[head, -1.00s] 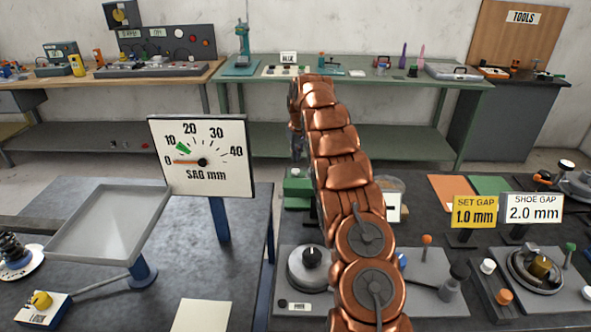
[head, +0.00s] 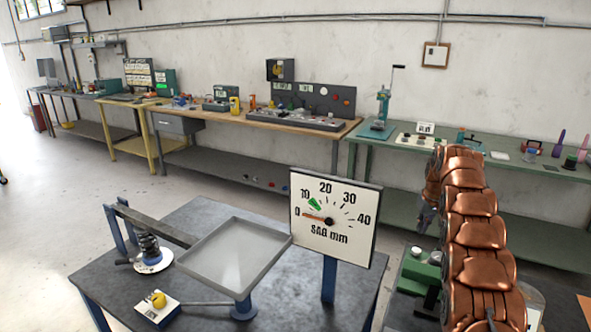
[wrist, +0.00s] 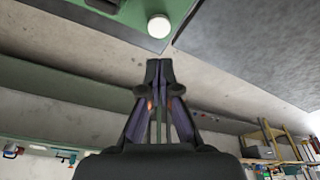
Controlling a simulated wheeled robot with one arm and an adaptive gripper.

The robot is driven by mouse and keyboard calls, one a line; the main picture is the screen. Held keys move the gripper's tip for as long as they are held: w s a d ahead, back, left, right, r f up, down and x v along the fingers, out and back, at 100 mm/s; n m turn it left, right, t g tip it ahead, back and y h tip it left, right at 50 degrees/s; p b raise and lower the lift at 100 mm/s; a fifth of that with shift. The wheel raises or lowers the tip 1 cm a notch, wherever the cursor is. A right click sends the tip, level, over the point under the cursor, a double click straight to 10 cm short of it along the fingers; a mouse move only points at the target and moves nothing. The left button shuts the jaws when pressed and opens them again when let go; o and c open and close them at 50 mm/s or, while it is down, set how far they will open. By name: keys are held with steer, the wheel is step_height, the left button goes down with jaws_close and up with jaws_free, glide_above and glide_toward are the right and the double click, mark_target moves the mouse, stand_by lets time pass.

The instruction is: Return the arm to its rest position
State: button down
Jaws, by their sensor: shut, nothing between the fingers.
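My gripper (wrist: 159,68) is shut and empty in the wrist view, its dark fingers pressed together over open floor. In the head view my copper arm rises at the right, and my gripper (head: 427,215) shows only in part at the arm's left side, partly hidden by it. The gauge needle points near 0. My gripper touches none of these.
The dark table (head: 195,222) has a clear edge, with open floor (head: 60,200) to its left. A green bench (head: 520,170) and a wooden bench (head: 290,133) line the back wall. A green device (head: 420,270) sits close beside my arm.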

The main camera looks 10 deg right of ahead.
steer(key=s+a+r+m+g+h+p, duration=0.15)
steer(key=s+a+r+p, duration=0.25)
steer(key=s+a+r, duration=1.15)
steer(key=s+a+f+n+p, duration=0.1)
steer(key=s+a, duration=0.5)
steer(key=s, duration=0.6)
steer(key=s+a+f+n+g+y+p, duration=0.1)
steer(key=s+a, duration=0.5)
steer(key=s, duration=0.6)
steer(key=s+a+f+n+g+p, duration=0.1)
steer(key=s+a, duration=0.6)
steer(key=s, duration=0.5)
steer(key=shift+s+y+p, duration=0.2)
steer(key=shift+y+p, duration=0.15)
steer(key=shift+g, duration=0.25)
